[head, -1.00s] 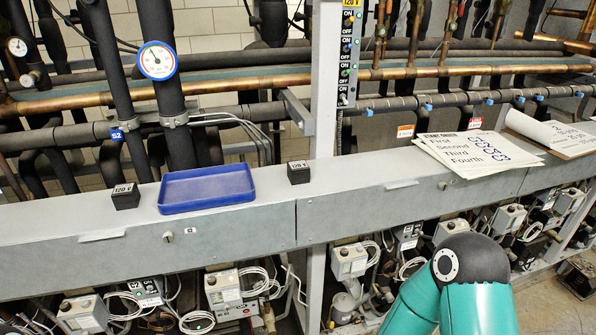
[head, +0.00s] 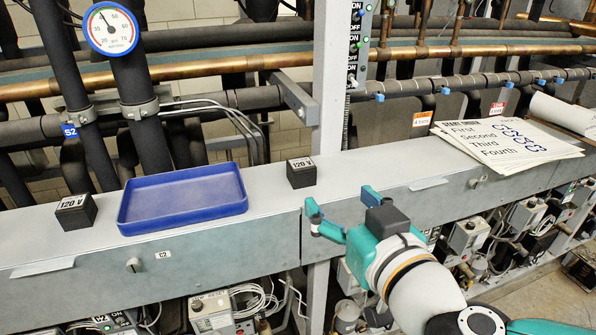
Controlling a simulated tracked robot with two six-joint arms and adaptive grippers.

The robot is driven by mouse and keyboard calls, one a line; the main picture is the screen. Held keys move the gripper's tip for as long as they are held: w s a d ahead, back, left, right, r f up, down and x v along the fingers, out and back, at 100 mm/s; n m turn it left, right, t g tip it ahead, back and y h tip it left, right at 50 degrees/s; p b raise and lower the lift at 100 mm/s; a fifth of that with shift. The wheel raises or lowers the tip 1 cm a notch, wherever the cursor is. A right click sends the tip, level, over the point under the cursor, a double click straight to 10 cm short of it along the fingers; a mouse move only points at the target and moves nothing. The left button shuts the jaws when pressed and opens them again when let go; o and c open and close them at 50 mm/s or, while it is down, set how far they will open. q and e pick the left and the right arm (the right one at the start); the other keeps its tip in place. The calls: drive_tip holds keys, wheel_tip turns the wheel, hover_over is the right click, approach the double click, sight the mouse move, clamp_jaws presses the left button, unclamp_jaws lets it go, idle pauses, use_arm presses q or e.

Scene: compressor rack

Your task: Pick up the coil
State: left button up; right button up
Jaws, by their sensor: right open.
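Two small black blocks with white "120 V" labels, which look like coils, sit on the grey ledge. One coil (head: 301,173) is right of the blue tray, and the other coil (head: 76,213) is left of it. My right gripper (head: 341,202) comes in from the lower right with its fingers spread and nothing between them. It is at the ledge's front edge, below and to the right of the right-hand coil, apart from it in the picture. My left gripper is not in view.
The blue tray (head: 128,212) looks empty and lies between the coils. A grey post (head: 329,100) with switches rises behind the right-hand coil. Printed sheets (head: 510,140) lie on the ledge at right. Pipes and a round gauge (head: 111,29) are behind.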

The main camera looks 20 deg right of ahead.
sight(306, 170)
drive_tip(key=w+b, duration=0.1)
drive_tip(key=w, duration=0.2)
drive_tip(key=w+f+b, duration=0.1)
drive_tip(key=w, duration=0.2)
drive_tip(key=w+f+b, duration=0.1)
drive_tip(key=w, duration=0.2)
drive_tip(key=shift+w+a, duration=0.2)
drive_tip(key=shift+w, duration=0.75)
drive_tip(key=shift+w+f, duration=0.2)
drive_tip(key=shift+w, duration=0.3)
drive_tip(key=w, duration=0.1)
drive_tip(key=w+f+b, duration=0.1)
drive_tip(key=w, duration=0.1)
drive_tip(key=shift+w+a, duration=0.2)
drive_tip(key=shift+w, duration=0.35)
drive_tip(key=shift+r, duration=0.1)
drive_tip(key=shift+c, duration=0.2)
clamp_jaws()
